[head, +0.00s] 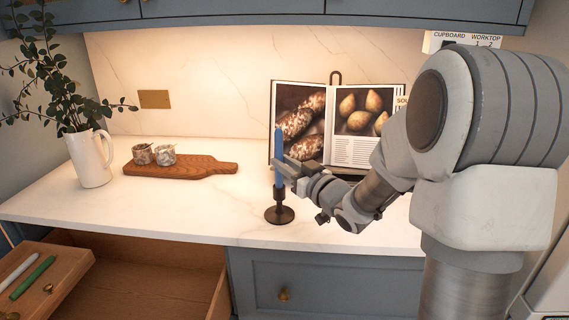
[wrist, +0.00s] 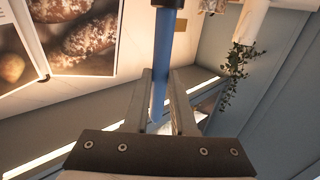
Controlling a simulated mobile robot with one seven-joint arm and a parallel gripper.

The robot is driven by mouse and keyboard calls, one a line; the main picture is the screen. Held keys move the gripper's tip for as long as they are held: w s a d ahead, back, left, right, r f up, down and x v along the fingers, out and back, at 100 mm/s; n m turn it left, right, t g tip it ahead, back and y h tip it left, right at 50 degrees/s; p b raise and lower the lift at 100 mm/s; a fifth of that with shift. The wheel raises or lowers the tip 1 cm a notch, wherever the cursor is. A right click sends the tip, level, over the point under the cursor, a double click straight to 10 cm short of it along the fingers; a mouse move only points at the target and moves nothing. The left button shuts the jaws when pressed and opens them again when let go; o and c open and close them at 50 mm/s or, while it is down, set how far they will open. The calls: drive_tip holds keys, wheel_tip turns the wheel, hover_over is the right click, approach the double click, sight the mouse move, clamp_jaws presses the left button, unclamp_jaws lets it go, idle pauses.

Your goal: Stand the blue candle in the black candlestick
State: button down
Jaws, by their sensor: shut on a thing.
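The blue candle (head: 279,145) stands upright above the worktop, in line with the black candlestick (head: 280,214). The candlestick stands upright near the worktop's front edge, left of the open book. My gripper (head: 283,166) reaches in from the right and is shut on the candle around its lower-middle part. In the wrist view the candle (wrist: 162,60) runs between the two fingers (wrist: 160,95), and its lower end meets the dark cup of the candlestick (wrist: 169,3). How deep the candle sits in the cup cannot be told.
An open cookbook (head: 345,155) on a stand is close behind my gripper. A wooden board (head: 205,168) with two small jars and a white jug (head: 90,160) of leaves stand left. An open drawer (head: 160,272) at front left has a tray (head: 60,270) with white and green candles.

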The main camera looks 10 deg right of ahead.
drive_tip(key=shift+f+b, duration=1)
drive_tip(key=shift+f, duration=0.2)
drive_tip(key=c, duration=0.7)
unclamp_jaws()
drive_tip(key=shift+o, duration=0.2)
drive_tip(key=b+v, duration=0.3)
drive_tip(key=v, duration=1.4)
drive_tip(key=shift+s, duration=0.25)
drive_tip(key=shift+d, duration=0.1)
